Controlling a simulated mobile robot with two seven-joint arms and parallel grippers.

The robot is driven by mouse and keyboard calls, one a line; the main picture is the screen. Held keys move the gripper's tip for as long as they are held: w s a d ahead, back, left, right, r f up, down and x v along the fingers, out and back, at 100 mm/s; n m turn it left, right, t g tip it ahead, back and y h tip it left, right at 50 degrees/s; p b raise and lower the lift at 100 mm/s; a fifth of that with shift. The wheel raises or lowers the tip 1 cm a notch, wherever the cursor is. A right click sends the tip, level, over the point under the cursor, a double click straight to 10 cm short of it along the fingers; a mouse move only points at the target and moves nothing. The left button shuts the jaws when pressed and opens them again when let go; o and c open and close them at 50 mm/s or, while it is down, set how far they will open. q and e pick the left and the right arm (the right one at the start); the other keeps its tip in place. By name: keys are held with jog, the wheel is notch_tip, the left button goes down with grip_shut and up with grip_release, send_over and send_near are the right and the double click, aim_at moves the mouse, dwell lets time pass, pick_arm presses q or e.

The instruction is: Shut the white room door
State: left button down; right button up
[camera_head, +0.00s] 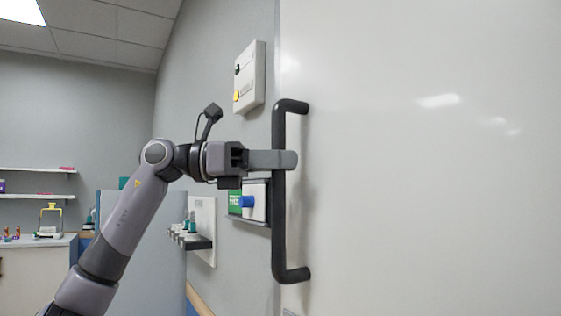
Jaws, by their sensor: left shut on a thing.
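The white room door (430,160) fills the right half of the head view. A long black vertical handle (280,225) stands off the door near its left edge. My left gripper (285,160) comes in from the left and is shut on the handle, a little above its middle. The fingers overlap the handle bar. Whether the door is ajar cannot be told from this view. My right gripper is not in view.
A white wall box (250,78) with a yellow button is on the grey wall beside the door. Below it is a panel with a blue knob (247,201). A wall rack (200,235) and a counter (35,275) with shelves are farther back on the left.

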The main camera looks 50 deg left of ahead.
pick_arm(q)
jog(key=c, duration=1)
grip_release()
jog(key=shift+b+v, duration=0.45)
jog(key=shift+v, duration=3.1)
